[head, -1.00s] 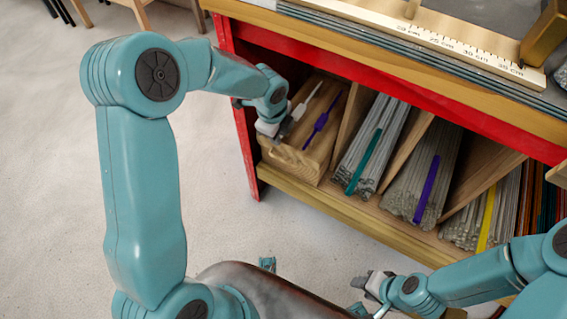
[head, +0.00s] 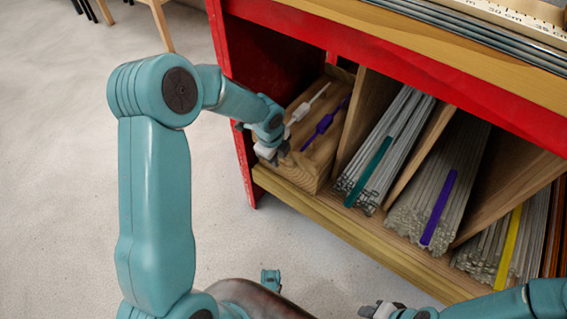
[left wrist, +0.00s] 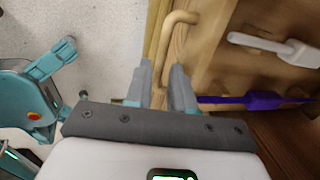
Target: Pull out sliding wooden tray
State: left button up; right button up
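The wooden tray (head: 318,160) sits in the leftmost bay of the red-framed shelf, its front near the shelf's front edge. A white tool (head: 300,112) and a purple tool (head: 320,128) lie in it. My left gripper (head: 270,154) is at the tray's front left. In the left wrist view its two fingers (left wrist: 160,88) stand apart, with the tray's wooden front edge (left wrist: 157,40) seen between them. A curved wooden handle (left wrist: 181,22) shows just beyond the fingertips. Whether the fingers touch wood is unclear. My right gripper (head: 380,310) is partly cut off at the bottom edge.
Wooden dividers (head: 362,115) separate the tray from bundles of glass rods (head: 390,150) with teal, purple and yellow strips. A wooden worktop with a ruler (head: 520,20) is above. Pale floor (head: 75,170) is open to the left and in front of the shelf.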

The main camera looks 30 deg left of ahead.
pick_arm(q)
jog(key=shift+w+d+f, duration=0.15)
jog(key=shift+w+f, duration=0.1)
jog(key=shift+f, duration=0.35)
jog(key=shift+s, duration=0.1)
pick_arm(e)
jog(key=shift+w+d+f, duration=0.25)
jog(key=shift+d+f, duration=0.15)
pick_arm(q)
jog(key=shift+c, duration=1)
grip_shut()
pick_arm(e)
jog(key=shift+a, duration=0.15)
pick_arm(q)
jog(key=shift+s, duration=0.1)
pick_arm(e)
jog(key=shift+s, duration=0.15)
